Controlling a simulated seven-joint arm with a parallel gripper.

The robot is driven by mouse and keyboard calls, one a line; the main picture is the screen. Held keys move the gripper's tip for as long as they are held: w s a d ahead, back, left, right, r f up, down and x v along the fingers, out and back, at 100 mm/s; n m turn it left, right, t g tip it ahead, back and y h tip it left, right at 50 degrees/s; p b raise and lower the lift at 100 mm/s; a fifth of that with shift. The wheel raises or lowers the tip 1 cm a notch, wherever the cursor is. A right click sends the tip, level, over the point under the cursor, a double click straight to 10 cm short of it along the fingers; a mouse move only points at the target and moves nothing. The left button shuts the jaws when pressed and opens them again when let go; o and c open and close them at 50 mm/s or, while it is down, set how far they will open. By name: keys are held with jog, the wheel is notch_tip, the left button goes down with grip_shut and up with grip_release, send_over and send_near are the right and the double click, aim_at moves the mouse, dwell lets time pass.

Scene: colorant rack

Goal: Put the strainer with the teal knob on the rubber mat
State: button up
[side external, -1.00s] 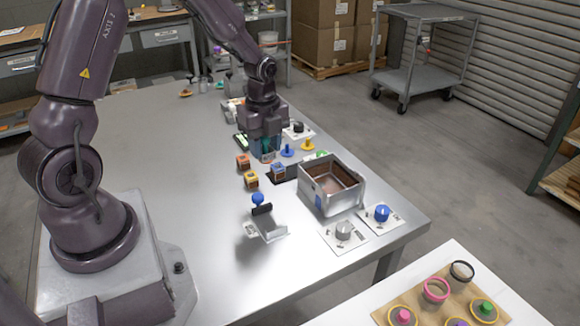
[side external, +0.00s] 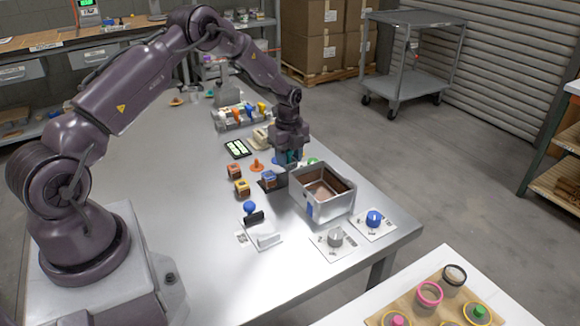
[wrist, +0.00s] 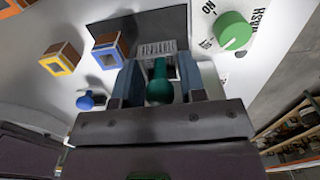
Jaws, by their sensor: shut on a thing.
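My gripper (wrist: 160,92) is shut on the strainer, whose teal knob (wrist: 159,82) stands between the two fingers in the wrist view. A pale ridged part (wrist: 157,47) shows just beyond the knob; I cannot tell whether it belongs to the strainer. The dark rubber mat (wrist: 140,22) lies ahead of the fingers in the wrist view. In the side view, my gripper (side external: 290,157) is low behind the metal box, close to the dark mat (side external: 281,180). The strainer's lower part is hidden, so I cannot tell whether it touches the mat.
A green dial (wrist: 234,30) is at right. The open metal box (side external: 325,208) stands close in front. A blue peg (wrist: 88,101) is nearby.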

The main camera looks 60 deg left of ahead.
aim_at(290, 163)
jog(key=shift+w+a+f, duration=0.1)
jog(key=shift+w+f, duration=0.05)
jog(key=shift+f, duration=0.8)
jog(key=shift+w+f, duration=0.1)
jog(key=shift+f, duration=0.8)
jog(key=shift+f, duration=0.1)
jog(key=o, duration=0.9)
